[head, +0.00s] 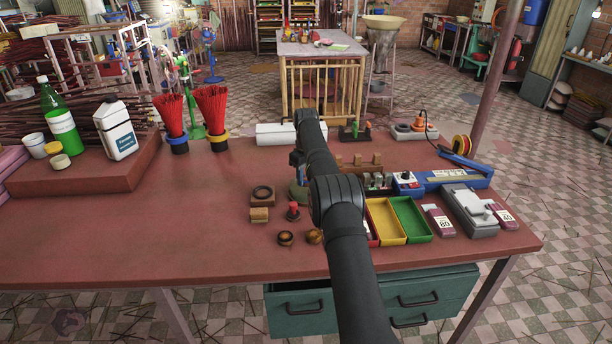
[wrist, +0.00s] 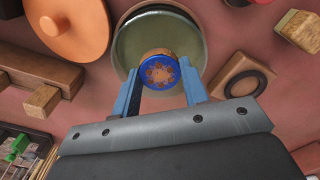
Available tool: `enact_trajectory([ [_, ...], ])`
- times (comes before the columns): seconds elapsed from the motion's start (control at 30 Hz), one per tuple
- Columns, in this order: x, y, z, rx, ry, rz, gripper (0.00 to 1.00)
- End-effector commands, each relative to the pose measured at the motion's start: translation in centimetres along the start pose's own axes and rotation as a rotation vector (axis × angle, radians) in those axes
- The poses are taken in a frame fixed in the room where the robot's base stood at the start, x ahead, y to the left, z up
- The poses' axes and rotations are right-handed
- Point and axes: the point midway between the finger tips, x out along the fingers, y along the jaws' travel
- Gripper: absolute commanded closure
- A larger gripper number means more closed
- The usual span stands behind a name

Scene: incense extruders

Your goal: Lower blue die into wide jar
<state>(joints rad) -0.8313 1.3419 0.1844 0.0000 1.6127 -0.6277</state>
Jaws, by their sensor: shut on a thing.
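My gripper (wrist: 160,84) has blue fingers and is shut on the blue die (wrist: 160,70), a short round piece with a blue rim and an orange-brown star-like pattern on its face. The wide jar (wrist: 128,36) is a round greenish vessel with an open mouth. In the wrist view the die overlaps the near part of the jar's mouth; I cannot tell how high it is above the rim or whether it is inside. In the head view the jar (head: 297,195) is mostly hidden behind my arm, and the die cannot be made out.
A square wooden piece with a dark ring (wrist: 241,84) lies right of the jar. An orange-brown disc (wrist: 68,28) and wooden blocks with pale ends (wrist: 40,101) are on the left. Yellow (head: 385,222) and green (head: 411,218) trays stand right of my arm. The table's left front is clear.

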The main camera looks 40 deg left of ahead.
Motion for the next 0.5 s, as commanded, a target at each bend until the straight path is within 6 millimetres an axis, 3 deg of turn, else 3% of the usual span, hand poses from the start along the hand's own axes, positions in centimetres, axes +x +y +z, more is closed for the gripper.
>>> enact_trajectory([
  [0.5, 0.76, 0.01, -0.02, 0.000, 0.001, 0.001, 0.89],
])
